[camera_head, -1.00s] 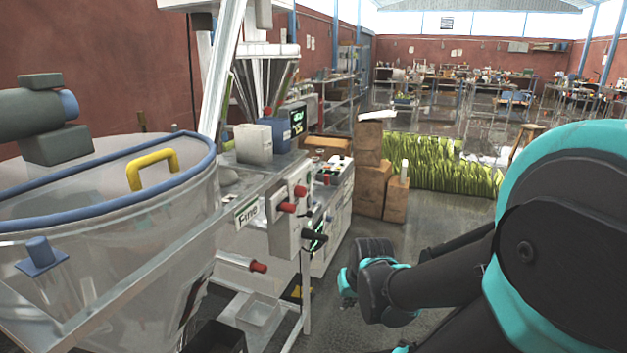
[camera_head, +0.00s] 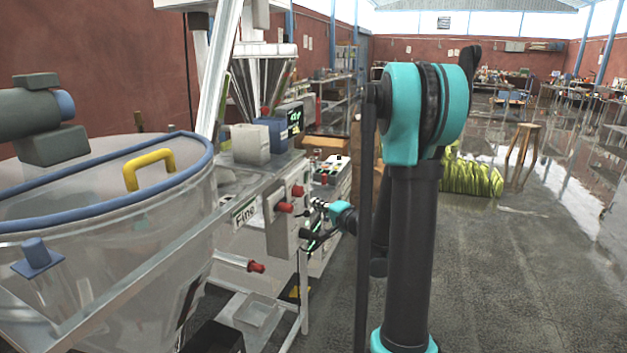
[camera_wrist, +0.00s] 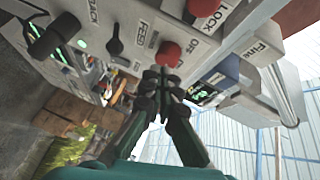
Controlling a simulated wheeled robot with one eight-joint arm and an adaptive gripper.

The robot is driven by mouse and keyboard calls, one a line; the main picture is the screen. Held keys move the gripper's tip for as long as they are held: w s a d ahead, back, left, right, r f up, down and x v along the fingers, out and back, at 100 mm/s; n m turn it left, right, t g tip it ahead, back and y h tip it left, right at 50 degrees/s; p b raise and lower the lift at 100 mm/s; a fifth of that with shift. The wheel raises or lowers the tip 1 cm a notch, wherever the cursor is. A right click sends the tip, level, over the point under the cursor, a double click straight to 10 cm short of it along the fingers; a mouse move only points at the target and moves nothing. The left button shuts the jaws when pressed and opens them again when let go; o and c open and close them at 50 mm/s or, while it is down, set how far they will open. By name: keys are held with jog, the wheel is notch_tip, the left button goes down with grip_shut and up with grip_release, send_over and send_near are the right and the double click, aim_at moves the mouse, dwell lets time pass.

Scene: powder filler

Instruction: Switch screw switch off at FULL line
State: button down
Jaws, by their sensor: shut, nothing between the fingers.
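The white control box (camera_head: 281,232) of the powder filler carries red knobs and black switches. In the wrist view a red knob (camera_wrist: 168,54) sits by the labels FEED and OFF. A second red knob (camera_wrist: 201,7) is by LOCK, and a black rotary switch (camera_wrist: 115,43) is to the left. I cannot tell which is the screw switch. My gripper (camera_wrist: 162,73) is shut and empty, its tips close in front of the red knob by OFF; contact is unclear. In the head view my gripper (camera_head: 314,203) is at the box's right side. I cannot make out a FULL line.
A large clear tub (camera_head: 110,260) with a blue rim fills the left. A black handle (camera_wrist: 52,36) juts out left of the switches. Open floor (camera_head: 520,270) lies to the right.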

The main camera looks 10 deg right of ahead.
jog(key=w+d+m+t+h, duration=0.2)
jog(key=w+d+m+t, duration=0.1)
jog(key=w+d+m, duration=0.2)
jog(key=shift+w+d+r+m, duration=0.3)
jog(key=shift+w+d+m, duration=0.1)
jog(key=shift+d, duration=0.85)
send_near(307, 177)
jog(key=w+d, duration=0.3)
jog(key=w, duration=0.2)
jog(key=shift+w+a+r, duration=0.25)
jog(key=shift+w+a, duration=0.3)
jog(key=shift+a, duration=0.35)
jog(key=shift+w+a+r, duration=0.25)
jog(key=shift+w+a, duration=0.35)
jog(key=shift+a, duration=0.3)
jog(key=shift+a, duration=0.1)
